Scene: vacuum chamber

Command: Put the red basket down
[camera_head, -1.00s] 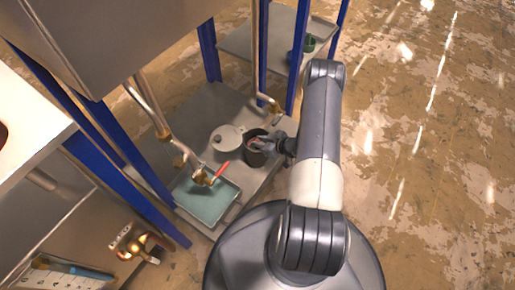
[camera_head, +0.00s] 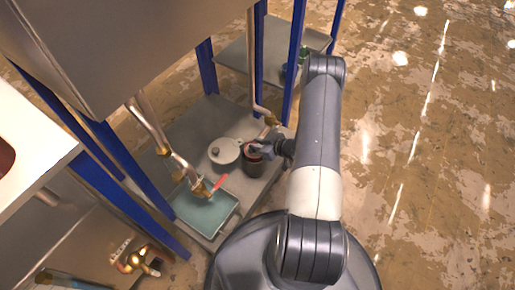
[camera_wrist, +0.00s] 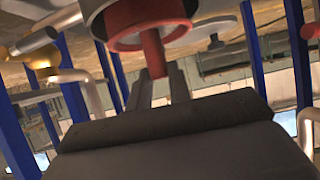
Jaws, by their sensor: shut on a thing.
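The red basket (camera_wrist: 150,14) is a red ring-shaped thing with a red handle. It fills the top middle of the wrist view. My gripper (camera_wrist: 162,86) is shut on its handle, which runs down between the two fingers. In the head view my gripper (camera_head: 268,151) reaches low over the shelf, at a dark round pot (camera_head: 253,168). Some red shows at the pot's mouth. The basket is too small there to tell whether it rests inside the pot or hangs above it.
A pale round lid (camera_head: 224,151) lies left of the pot. A teal tray (camera_head: 203,213) with a red-handled tool (camera_head: 217,183) is in front. Blue posts (camera_head: 295,65) and metal pipes (camera_head: 150,125) stand around the grey shelf (camera_head: 205,118). Floor is open at right.

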